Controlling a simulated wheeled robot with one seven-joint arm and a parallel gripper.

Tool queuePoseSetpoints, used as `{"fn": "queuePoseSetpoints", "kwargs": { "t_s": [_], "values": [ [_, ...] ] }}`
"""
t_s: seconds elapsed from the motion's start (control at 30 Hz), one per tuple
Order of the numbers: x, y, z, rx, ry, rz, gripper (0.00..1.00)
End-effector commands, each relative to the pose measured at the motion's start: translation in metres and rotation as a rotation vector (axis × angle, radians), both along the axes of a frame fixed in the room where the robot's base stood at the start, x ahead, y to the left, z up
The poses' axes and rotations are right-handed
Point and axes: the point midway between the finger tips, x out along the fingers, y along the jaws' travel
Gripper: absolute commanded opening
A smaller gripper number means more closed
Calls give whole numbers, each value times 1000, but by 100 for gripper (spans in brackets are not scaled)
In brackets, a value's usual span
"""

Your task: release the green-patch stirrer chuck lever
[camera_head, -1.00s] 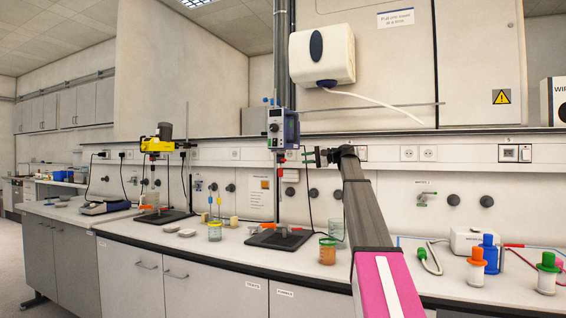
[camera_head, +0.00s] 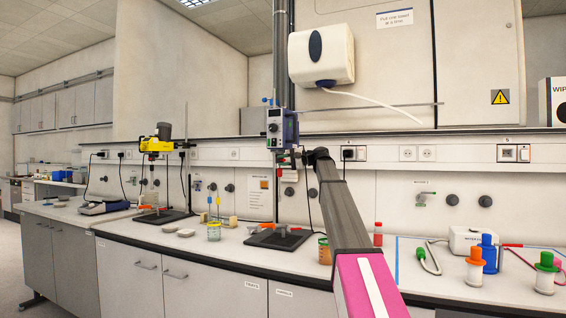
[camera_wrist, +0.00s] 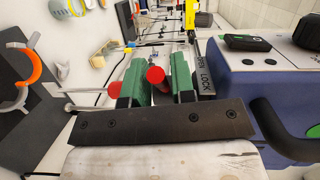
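The blue-and-grey stirrer (camera_head: 281,128) hangs on the tall stand in the head view. Its blue side fills the right of the wrist view (camera_wrist: 245,100), beside an OPEN/LOCK label (camera_wrist: 205,75). A red-ended lever (camera_wrist: 156,77) shows between the green fingers of my gripper (camera_wrist: 159,85). The fingers look apart, with a gap around the lever; contact cannot be told. Another red part (camera_wrist: 115,91) lies just left of the fingers, by a thin metal shaft (camera_wrist: 85,103). In the head view my gripper (camera_head: 298,157) is small beside the stirrer's underside.
A yellow stirrer (camera_head: 157,145) stands further left. Below the blue stirrer are a black stand base (camera_head: 270,240) and an orange ring, which shows in the wrist view (camera_wrist: 32,66). A jar (camera_head: 214,231) and an orange-filled beaker (camera_head: 325,250) stand on the bench. Bottles stand at right.

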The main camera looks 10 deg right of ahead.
Motion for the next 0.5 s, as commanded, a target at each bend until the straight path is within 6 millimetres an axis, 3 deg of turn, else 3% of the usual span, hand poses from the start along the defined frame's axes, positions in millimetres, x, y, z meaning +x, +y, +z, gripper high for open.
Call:
{"fn": "queuePoseSetpoints", "kwargs": {
  "t_s": [0.07,0.17,0.5],
  "values": [
    [0,0,0,0,0,0,24],
    [0,0,0,0,0,0,0],
    [-4,5,-1,-1,1,-73,0]
  ]
}}
